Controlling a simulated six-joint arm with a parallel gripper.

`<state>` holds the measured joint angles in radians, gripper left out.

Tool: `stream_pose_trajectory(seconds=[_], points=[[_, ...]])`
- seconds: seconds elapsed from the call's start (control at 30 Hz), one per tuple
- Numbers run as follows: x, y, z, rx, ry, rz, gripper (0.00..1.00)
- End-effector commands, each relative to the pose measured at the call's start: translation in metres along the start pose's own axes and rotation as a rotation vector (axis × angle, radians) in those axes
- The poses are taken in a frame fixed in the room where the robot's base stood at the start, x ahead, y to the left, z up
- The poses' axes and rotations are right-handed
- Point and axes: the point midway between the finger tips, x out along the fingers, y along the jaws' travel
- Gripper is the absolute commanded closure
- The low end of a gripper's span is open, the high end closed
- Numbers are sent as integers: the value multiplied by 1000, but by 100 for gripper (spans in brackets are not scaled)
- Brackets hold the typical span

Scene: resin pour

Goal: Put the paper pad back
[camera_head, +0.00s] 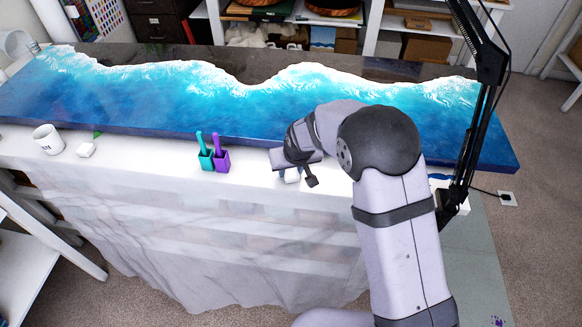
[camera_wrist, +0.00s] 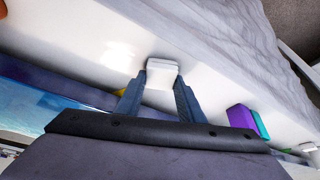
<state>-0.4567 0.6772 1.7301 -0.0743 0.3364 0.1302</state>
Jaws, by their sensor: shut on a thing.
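A small white block that looks like the paper pad (camera_wrist: 163,68) is between the two fingers of my gripper (camera_wrist: 162,86) in the wrist view. My gripper is shut on it. In the head view the white pad (camera_head: 292,177) shows just below my gripper (camera_head: 297,170), at the front strip of the white-covered table. My arm and gripper hide part of it. I cannot tell whether the pad touches the table. A second small white block (camera_head: 86,149) lies on the table at the left.
A teal holder (camera_head: 205,158) and a purple holder (camera_head: 222,160) stand to the left of my gripper. A white mug (camera_head: 48,139) stands at far left. The blue resin slab (camera_head: 230,105) lies behind. A black lamp arm (camera_head: 475,120) stands right. White table between holders and left block is clear.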

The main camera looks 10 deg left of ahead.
Motion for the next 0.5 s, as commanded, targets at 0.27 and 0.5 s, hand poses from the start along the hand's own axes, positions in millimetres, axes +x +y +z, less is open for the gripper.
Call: stream_pose_trajectory(seconds=[0.27, 0.5], points=[[1, 0, 1, -1, 0, 0, 90], [3, 0, 2, -1, -1, 0, 47]])
